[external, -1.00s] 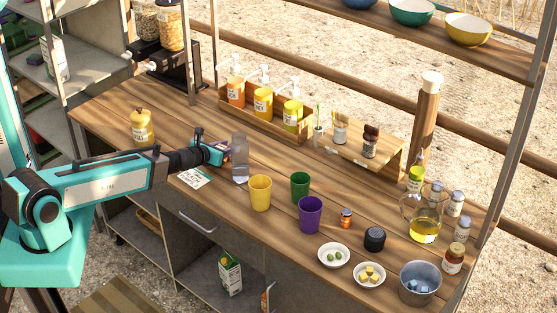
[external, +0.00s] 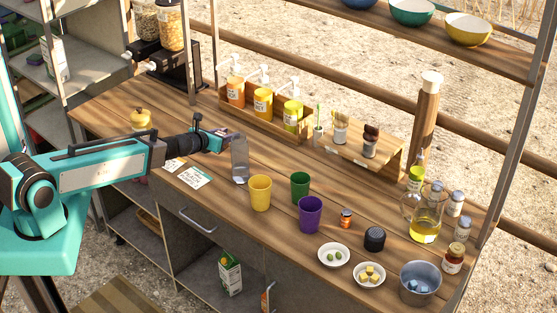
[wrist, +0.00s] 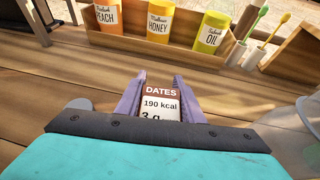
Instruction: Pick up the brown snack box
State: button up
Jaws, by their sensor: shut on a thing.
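The brown snack box (wrist: 160,103), with a "DATES" label and a white lower panel, sits between the two purple fingers of my gripper (wrist: 158,88) in the wrist view. The fingers press on its left and right sides. In the external view my gripper (external: 226,139) is over the wooden counter, just behind and left of the clear glass (external: 240,160). There the box is hidden by the gripper. The gripper looks raised above the counter, but the gap under the box cannot be seen.
The sauce tray (external: 262,124) with pump bottles stands behind my gripper. Yellow (external: 260,193), green (external: 300,186) and purple (external: 310,214) cups stand to the right. A yellow jar (external: 141,119) is behind the arm. White cards (external: 194,177) lie near the front edge.

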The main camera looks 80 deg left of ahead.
jog(key=shift+r, duration=2.1)
